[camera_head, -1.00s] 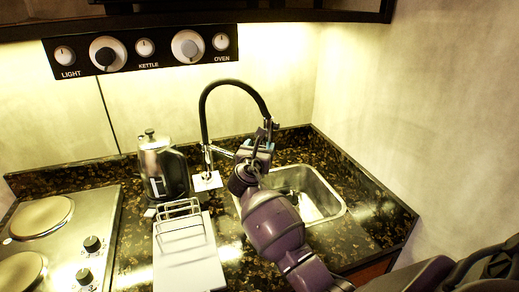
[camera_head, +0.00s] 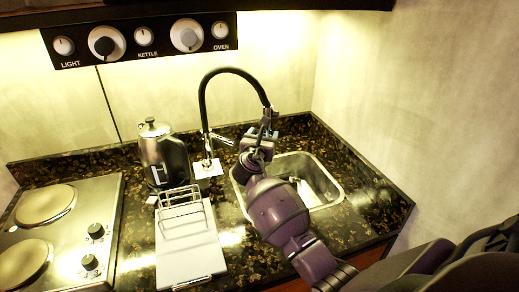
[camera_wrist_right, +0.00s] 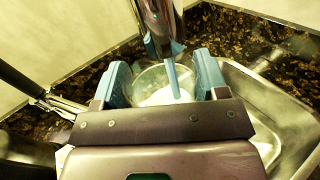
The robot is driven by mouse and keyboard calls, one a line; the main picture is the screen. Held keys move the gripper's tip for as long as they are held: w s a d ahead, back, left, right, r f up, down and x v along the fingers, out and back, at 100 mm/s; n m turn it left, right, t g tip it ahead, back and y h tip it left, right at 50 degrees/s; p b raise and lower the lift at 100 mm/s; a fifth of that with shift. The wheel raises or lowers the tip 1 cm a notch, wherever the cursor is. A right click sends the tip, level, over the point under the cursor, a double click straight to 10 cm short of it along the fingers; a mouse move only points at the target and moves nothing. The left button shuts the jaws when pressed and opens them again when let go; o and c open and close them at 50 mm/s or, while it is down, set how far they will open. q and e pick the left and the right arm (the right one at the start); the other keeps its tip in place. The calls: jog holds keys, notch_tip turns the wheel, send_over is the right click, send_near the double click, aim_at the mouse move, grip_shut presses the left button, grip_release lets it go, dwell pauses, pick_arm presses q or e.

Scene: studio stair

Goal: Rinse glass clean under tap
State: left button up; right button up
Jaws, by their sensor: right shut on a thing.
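The glass (camera_wrist_right: 150,80) is clear, with a pale whitish inside; I cannot tell whether that is water or residue. It sits between the blue fingers of my right gripper (camera_wrist_right: 163,84), which is shut on it. The metal tap head (camera_wrist_right: 158,25) is just above the glass, and a thin blue stream (camera_wrist_right: 173,75) runs from it down into the glass. In the head view my right gripper (camera_head: 258,139) is under the end of the black curved tap (camera_head: 232,71), over the left side of the sink (camera_head: 333,190). There the glass is mostly hidden by the gripper. My left gripper is not in view.
A metal kettle (camera_head: 163,153) and a pale board with a wire rack (camera_head: 188,258) stand left of the tap. A hob (camera_head: 70,225) is further left. Walls close in behind and right of the sink. Dark speckled counter (camera_head: 240,240) is bare in front.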

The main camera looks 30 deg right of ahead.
jog(key=shift+w+a, duration=0.2)
jog(key=shift+w+a, duration=0.25)
dwell(0.4)
jog(key=shift+s+a+p, duration=0.15)
jog(key=shift+p, duration=0.15)
jog(key=shift+p+v, duration=0.5)
jog(key=shift+v, duration=0.25)
jog(key=p+v, duration=0.3)
jog(key=v, duration=0.3)
jog(key=shift+s+d, duration=0.25)
jog(key=shift+s, duration=0.1)
